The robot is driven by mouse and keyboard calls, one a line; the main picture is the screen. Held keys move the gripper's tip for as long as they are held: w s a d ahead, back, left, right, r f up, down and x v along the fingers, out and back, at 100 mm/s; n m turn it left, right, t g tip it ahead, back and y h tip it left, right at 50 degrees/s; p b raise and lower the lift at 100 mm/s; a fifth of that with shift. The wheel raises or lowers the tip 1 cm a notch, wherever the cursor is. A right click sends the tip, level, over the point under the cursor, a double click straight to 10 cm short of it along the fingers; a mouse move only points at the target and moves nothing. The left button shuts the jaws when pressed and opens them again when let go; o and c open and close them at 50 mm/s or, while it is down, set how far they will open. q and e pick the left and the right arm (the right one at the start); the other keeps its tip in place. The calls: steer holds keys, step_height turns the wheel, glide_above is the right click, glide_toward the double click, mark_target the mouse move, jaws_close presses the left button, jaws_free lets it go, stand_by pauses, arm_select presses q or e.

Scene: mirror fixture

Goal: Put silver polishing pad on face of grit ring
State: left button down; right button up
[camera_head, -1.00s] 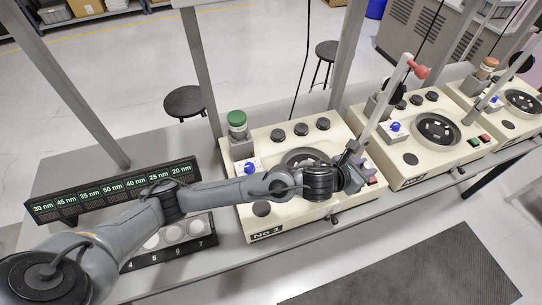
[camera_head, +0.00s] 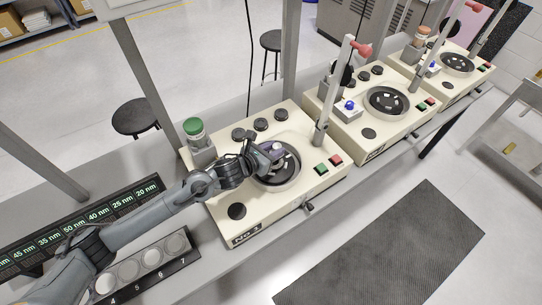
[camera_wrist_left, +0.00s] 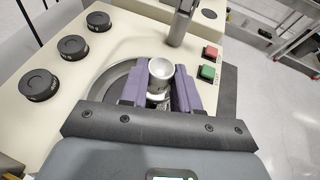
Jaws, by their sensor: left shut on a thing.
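My left gripper (camera_head: 270,152) is over the round well of machine No 1, and its purple fingers also show in the left wrist view (camera_wrist_left: 160,88). It is shut on a small round silver pad (camera_wrist_left: 161,70) with a pale, dished top. In the head view the pad's pale top (camera_head: 277,147) shows between the fingers. The dark grit ring (camera_head: 284,173) lies in the well below, partly hidden by the gripper and wrist. I cannot tell whether the pad touches the ring. My right gripper is not in view.
Green (camera_head: 321,169) and red buttons, black knobs (camera_head: 261,125) and a green-capped bottle (camera_head: 194,128) are nearby. A numbered black tray (camera_head: 146,264) holds pale discs. Two similar machines stand to the right.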

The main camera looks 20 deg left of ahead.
arm_select(q)
steer(key=shift+a+f, duration=0.25)
steer(key=shift+a, duration=0.1)
steer(key=shift+f, duration=1.95)
steer(key=shift+f, duration=0.1)
steer(key=c, duration=1.3)
jaws_free()
steer(key=shift+f, duration=0.15)
steer(key=o, duration=0.5)
